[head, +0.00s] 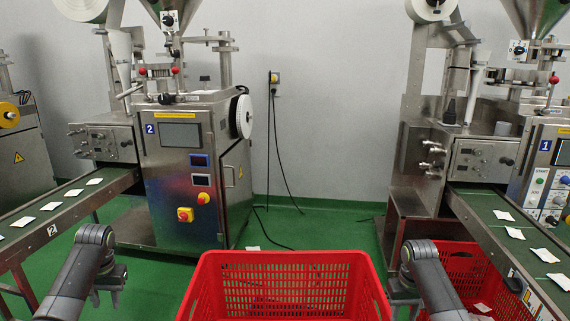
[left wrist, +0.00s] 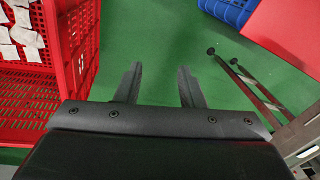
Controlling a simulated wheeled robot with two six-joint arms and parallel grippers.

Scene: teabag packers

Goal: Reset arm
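My left gripper (head: 106,299) hangs low at the left in the head view, in front of the left conveyor's end. In the left wrist view its two fingers (left wrist: 159,82) are spread apart with nothing between them, over green floor. My right gripper (head: 399,296) hangs at the lower right in the head view, between the middle red crate and the right red crate. Its fingers are small and partly hidden by the arm, so its opening is unclear.
An apparently empty red crate (head: 290,257) stands front centre. Another red crate (head: 466,252) at the right holds white teabags. Conveyors (head: 65,212) (head: 478,208) carry teabags on both sides. Packing machines (head: 185,165) stand behind. The left wrist view shows a red crate with teabags (left wrist: 88,45) and a blue crate (left wrist: 230,10).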

